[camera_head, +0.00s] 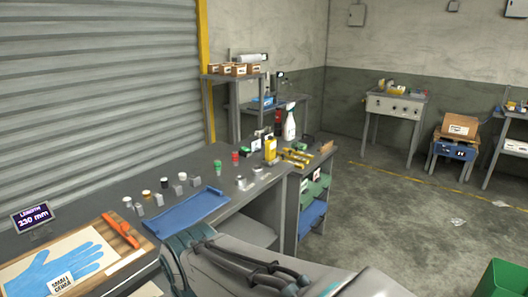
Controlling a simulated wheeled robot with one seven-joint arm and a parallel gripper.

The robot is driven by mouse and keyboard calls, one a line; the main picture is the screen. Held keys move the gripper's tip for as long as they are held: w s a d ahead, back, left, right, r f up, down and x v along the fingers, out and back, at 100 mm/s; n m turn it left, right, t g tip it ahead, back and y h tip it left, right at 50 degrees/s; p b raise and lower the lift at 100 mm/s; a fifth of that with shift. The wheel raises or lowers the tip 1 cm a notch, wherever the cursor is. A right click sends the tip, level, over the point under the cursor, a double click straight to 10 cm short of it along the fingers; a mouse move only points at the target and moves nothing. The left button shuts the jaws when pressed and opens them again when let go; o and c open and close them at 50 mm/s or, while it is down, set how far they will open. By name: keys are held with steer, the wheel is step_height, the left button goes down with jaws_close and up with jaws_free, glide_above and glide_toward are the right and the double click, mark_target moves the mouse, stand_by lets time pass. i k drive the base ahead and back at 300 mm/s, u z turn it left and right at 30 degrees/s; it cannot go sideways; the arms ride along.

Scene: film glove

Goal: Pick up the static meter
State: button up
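I cannot say for certain which thing is the static meter. A small dark device with a lit face (281,76) stands on the back shelf unit, too small to read. Small pale and dark items (241,183) stand near the bench's right part. Grey and black parts of my own arm cross the bottom middle, in front of the bench. I cannot make out fingertips or anything held there.
A wooden board with a blue glove (58,268) lies at front left. A blue tray (185,209) lies mid-bench, with several small canisters behind it. A yellow bottle (270,149) and white spray bottle (289,125) stand further back. Open floor (385,210) lies to the right.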

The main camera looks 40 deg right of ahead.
mark_target(270, 143)
steer(key=z, duration=1.85)
steer(key=i, duration=1.4)
steer(key=u, duration=0.45)
steer(key=i, duration=0.85)
steer(key=u, duration=0.65)
